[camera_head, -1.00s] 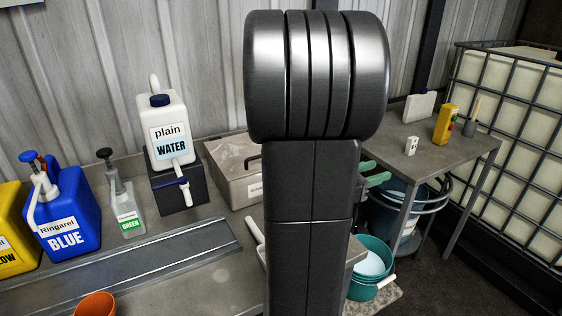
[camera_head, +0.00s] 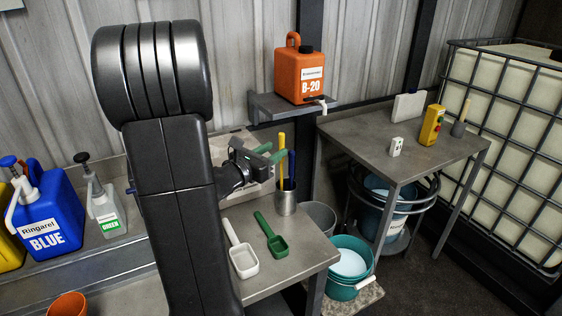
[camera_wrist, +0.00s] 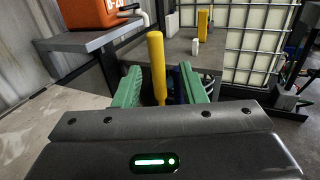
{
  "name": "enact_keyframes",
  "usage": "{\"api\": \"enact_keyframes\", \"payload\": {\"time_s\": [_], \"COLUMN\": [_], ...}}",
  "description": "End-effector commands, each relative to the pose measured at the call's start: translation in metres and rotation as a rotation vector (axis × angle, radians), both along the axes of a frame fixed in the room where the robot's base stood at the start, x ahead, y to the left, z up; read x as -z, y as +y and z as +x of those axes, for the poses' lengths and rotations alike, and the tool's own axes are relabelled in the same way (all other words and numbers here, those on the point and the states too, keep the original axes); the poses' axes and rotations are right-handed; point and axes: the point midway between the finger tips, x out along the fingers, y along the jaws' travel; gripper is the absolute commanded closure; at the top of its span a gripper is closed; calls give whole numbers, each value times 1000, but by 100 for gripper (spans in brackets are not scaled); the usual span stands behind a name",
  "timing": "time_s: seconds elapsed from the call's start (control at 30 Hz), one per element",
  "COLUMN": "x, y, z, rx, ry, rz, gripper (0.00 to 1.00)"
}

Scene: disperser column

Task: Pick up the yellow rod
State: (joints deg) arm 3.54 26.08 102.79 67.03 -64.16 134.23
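The yellow rod (camera_head: 281,141) stands upright in a metal cup (camera_head: 286,203) on the grey table, beside a dark blue rod (camera_head: 292,171). My gripper (camera_head: 272,152) is at the cup's left, above its rim, with its green fingers pointing toward the rods. In the wrist view, the yellow rod (camera_wrist: 157,60) rises between the two spread green fingers, nearer the left one. The blue rod (camera_wrist: 179,86) shows behind it to the right. My gripper (camera_wrist: 160,80) is open and empty. Whether a finger touches a rod cannot be told.
A white scoop (camera_head: 243,260) and a green scoop (camera_head: 272,238) lie on the table in front of the cup. An orange B-20 canister (camera_head: 299,76) stands on a shelf (camera_head: 262,106) above. A teal bucket (camera_head: 343,288) is below the table's right edge.

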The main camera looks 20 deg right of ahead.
Motion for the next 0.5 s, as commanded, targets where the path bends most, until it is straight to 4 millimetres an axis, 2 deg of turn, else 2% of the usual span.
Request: {"api": "enact_keyframes", "payload": {"time_s": [0.13,0.3,0.5], "x": [-9,-7,-5], "y": [-15,-32,-37], "z": [12,23,26], "rx": [4,2,1], "ry": [2,1,1], "rz": [0,0,-1], "gripper": [63,63,63]}}
